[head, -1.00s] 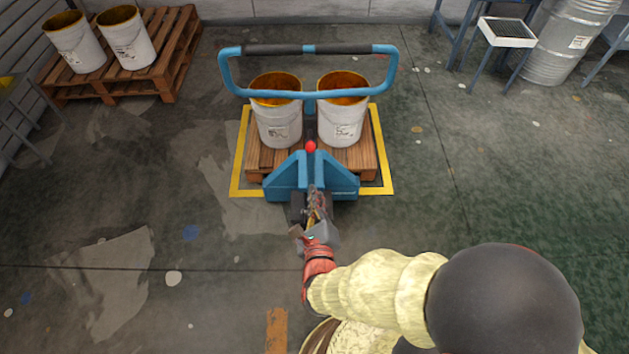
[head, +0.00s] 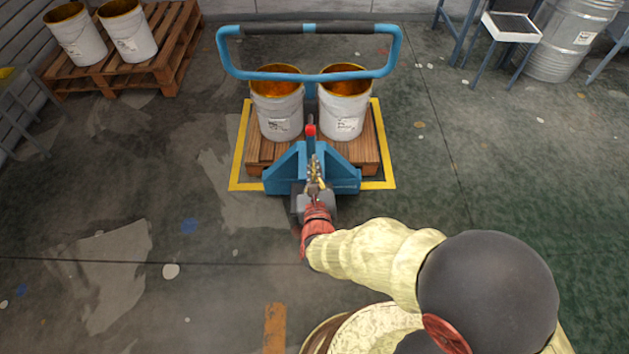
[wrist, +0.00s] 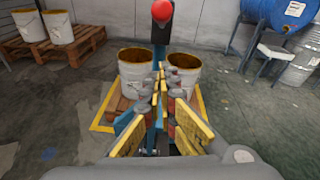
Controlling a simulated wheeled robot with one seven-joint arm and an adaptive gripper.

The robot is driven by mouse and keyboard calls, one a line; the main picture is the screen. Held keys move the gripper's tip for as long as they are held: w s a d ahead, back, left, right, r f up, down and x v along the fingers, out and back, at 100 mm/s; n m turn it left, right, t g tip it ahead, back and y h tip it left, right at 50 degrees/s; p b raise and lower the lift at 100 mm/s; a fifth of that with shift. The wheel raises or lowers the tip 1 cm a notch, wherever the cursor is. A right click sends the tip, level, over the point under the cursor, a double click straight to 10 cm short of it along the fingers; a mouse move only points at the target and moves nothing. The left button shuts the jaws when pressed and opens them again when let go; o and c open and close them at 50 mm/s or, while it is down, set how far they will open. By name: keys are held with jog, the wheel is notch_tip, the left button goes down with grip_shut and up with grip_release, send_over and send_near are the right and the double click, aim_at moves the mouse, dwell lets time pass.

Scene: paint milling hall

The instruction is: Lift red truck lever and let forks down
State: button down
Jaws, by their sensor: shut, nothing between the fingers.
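The blue pallet truck (head: 285,171) faces me with its looped handle (head: 233,62) over a wooden pallet (head: 369,158). The truck's red lever knob (head: 311,130) is at its middle; in the wrist view the round red knob (wrist: 162,10) stands against a dark upright part at the top. My gripper (head: 313,160) is just on the near side of the knob. In the wrist view my gripper (wrist: 159,78) is shut and empty, its yellow-padded fingers together below the knob in the picture. I cannot tell if it touches the lever. The forks are hidden under the pallet.
Two white buckets (head: 279,112) (head: 344,110) stand on the pallet, inside a yellow floor outline (head: 239,160). Another pallet (head: 178,55) with two buckets is at the back left. A blue stand (head: 511,28) and a metal drum (head: 568,45) are at the back right. The floor either side is clear.

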aim_at(310, 123)
jog(key=w+r, duration=0.3)
jog(key=shift+w+a+r, duration=0.1)
jog(key=shift+a+r, duration=0.05)
jog(key=shift+a, duration=0.15)
jog(key=r+p, duration=0.1)
jog(key=r+g+p, duration=0.1)
jog(key=shift+w+r+g+p, duration=0.3)
jog(key=shift+w+r+p, duration=0.05)
jog(key=shift+r, duration=0.05)
jog(key=shift+w+a+r, duration=0.1)
dwell(0.4)
jog(key=shift+b, duration=0.3)
